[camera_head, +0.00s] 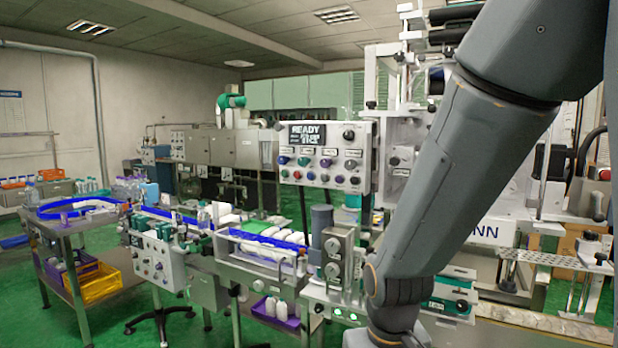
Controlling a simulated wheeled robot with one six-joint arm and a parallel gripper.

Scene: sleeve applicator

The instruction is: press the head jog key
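A light grey control panel (366,150) stands near the middle of the head view, facing me. Its dark display (307,135) shows READY in large letters, with smaller text too small to read. Several coloured buttons and knobs sit in rows below the display, with a black knob (349,134) to its right. The key labels are too small to read, so I cannot tell which is the head jog key. My arm crosses the right side of the view and runs down to the bottom edge. My gripper is not visible.
A conveyor with blue rails (265,245) and white bottles runs below the panel. Left of it are a table (70,222) with yellow (100,284) and purple crates. Machine frames stand behind my arm. Green floor is open at left.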

